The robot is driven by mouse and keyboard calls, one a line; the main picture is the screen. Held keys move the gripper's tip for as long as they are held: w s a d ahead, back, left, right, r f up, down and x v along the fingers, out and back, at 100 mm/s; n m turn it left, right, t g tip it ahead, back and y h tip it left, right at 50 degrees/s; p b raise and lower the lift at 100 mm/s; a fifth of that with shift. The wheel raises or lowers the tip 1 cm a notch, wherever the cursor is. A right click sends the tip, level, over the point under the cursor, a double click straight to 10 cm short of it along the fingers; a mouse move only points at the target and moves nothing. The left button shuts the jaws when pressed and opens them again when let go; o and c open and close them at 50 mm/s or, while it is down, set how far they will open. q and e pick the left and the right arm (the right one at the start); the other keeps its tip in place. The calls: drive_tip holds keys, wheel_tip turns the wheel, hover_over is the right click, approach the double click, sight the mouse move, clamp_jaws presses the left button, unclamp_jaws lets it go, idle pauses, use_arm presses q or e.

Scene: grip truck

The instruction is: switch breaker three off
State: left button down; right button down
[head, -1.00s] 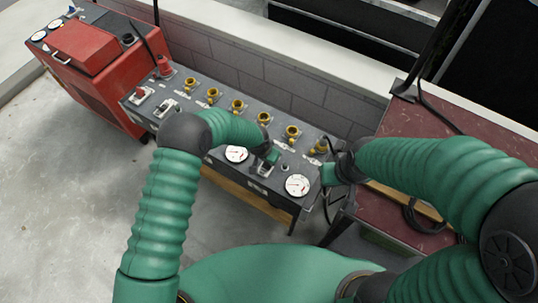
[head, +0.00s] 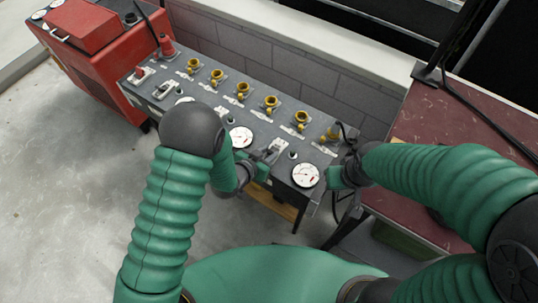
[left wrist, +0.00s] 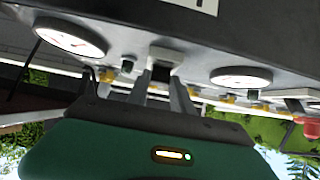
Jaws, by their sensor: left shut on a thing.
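The control panel (head: 215,125) is a long dark grey box with gauges, lever switches and a row of yellow sockets. The breaker nearest its right end (head: 274,148) has a grey lever between two white dials; I cannot read its label. My left gripper (head: 266,162) reaches it from the front edge. In the left wrist view the fingers (left wrist: 160,84) are shut on this breaker's lever (left wrist: 163,62). Two other breakers, one with a red part (head: 139,73) and one grey (head: 166,87), are at the left end. My right gripper (head: 341,178) is by the panel's right end, fingers hidden.
A red machine (head: 95,55) stands left of the panel. A dark red table (head: 480,115) with a black cable is on the right. A grey block wall (head: 260,60) runs behind. The concrete floor (head: 70,180) at front left is clear.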

use_arm(q)
drive_tip(key=shift+s+a+f, duration=0.1)
idle(0.4)
drive_tip(key=c, duration=1.1)
unclamp_jaws()
drive_tip(key=p+v, duration=0.9)
drive_tip(key=v, duration=0.7)
drive_tip(key=shift+s+a, duration=0.2)
drive_tip(key=shift+s, duration=0.1)
